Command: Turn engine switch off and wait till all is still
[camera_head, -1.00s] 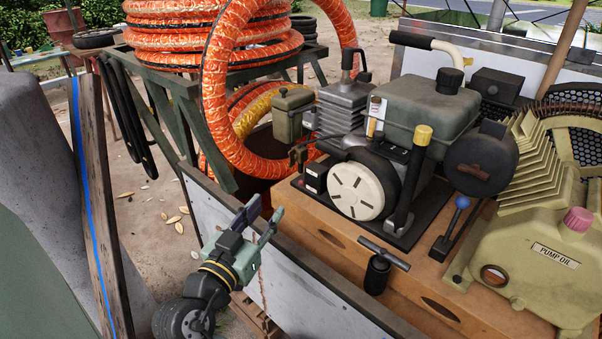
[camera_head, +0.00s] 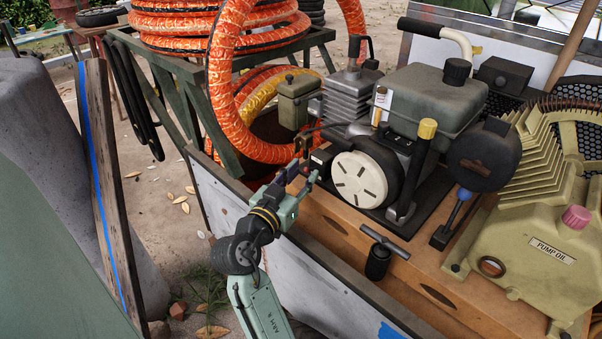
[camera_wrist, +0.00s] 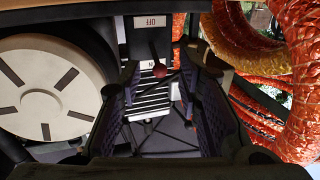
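The engine switch box (camera_head: 322,158) is a small dark box on the engine's left side, beside the cream recoil disc (camera_head: 360,186); my gripper partly covers it in the head view. In the wrist view the switch plate (camera_wrist: 146,36) carries an upside-down "OFF" label at the top and a partly hidden label showing "N" below. A red-tipped switch lever (camera_wrist: 160,71) points down in the picture, towards the "N" label. My gripper (camera_head: 304,173) is at the box, and its open fingers (camera_wrist: 162,85) stand either side of the lever. Contact with the lever cannot be told.
The engine (camera_head: 430,95) sits on a wooden cart bed beside the tan pump (camera_head: 540,240). A black T-handle (camera_head: 380,255) stands in front, and a blue-knobbed lever (camera_head: 463,195) at right. Orange hoses (camera_head: 225,60) hang close behind my gripper. The cart's side panel (camera_head: 225,205) runs below my arm.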

